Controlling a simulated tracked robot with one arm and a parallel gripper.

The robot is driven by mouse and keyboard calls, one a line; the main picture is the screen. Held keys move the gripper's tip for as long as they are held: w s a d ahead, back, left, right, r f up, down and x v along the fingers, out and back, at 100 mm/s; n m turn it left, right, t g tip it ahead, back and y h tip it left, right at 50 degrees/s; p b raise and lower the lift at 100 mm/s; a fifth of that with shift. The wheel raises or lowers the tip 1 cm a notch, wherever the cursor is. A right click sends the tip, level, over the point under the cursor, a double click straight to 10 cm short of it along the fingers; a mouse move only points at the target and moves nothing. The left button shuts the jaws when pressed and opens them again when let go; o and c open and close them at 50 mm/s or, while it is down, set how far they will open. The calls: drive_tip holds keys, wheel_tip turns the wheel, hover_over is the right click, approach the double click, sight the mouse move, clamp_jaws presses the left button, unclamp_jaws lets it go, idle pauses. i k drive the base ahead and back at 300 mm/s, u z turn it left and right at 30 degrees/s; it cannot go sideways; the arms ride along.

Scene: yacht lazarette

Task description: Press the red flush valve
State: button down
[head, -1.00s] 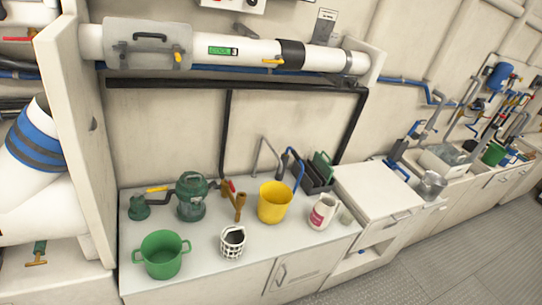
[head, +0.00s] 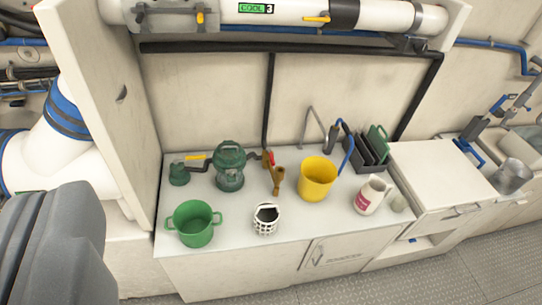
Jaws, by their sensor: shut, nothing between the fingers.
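A small red handle (head: 270,158), which looks like the red flush valve, shows on the counter. It sits at the top of a brass-coloured pipe fitting (head: 277,181), just right of the green strainer housing (head: 230,168). It is small, and its lower part is hard to make out. My gripper is not in view. A grey rounded shape at the lower left, apparently part of my arm, covers that corner.
On the counter (head: 330,226) stand a green pot (head: 194,223), a white basket (head: 266,219), a yellow bucket (head: 317,178) and a white jug (head: 373,195). A white panel (head: 95,100) rises at the left. A white pipe (head: 285,14) runs above.

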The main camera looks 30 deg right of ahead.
sight(269, 150)
drive_tip(key=z, duration=0.1)
drive_tip(key=i, duration=1)
drive_tip(key=u, duration=0.1)
